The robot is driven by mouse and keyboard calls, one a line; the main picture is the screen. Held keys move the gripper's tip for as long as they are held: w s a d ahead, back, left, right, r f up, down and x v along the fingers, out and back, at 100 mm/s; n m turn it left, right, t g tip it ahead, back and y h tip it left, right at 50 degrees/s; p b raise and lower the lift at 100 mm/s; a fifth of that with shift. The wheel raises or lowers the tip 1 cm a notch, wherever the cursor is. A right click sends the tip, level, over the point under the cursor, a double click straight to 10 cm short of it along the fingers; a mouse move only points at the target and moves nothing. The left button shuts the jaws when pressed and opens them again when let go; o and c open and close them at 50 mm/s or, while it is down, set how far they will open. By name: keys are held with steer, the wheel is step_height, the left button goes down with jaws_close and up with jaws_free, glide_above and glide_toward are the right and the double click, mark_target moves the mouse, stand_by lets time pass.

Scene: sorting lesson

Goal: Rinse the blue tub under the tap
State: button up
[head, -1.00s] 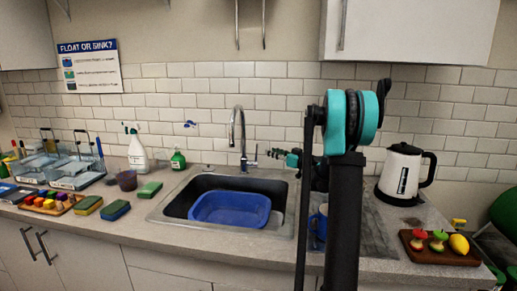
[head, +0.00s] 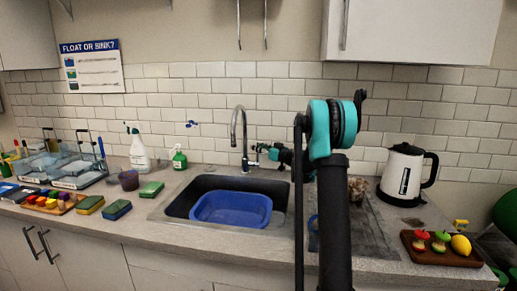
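The blue tub (head: 231,209) sits in the dark basin of the sink (head: 178,209), upright and open at the top. The curved metal tap (head: 235,118) rises behind the sink, with its spout over the back of the basin. No water stream shows from it. My gripper (head: 259,150) is just to the right of the tap, beside its lever, clear of the tub. It is small and partly in line with my arm, so whether its fingers are open or touching the lever cannot be told.
Left of the sink are a green sponge (head: 151,189), a spray bottle (head: 138,152), a green soap bottle (head: 179,159) and a dark cup (head: 129,180). Right are a kettle (head: 402,175) and a wooden board (head: 445,256) with fruit. My arm hides part of the right counter.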

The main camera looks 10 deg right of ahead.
jaws_close()
steer(key=shift+s, duration=0.1)
steer(key=shift+s+a+n+y, duration=0.2)
steer(key=shift+s+n+y, duration=0.25)
steer(key=shift+n, duration=0.25)
jaws_free()
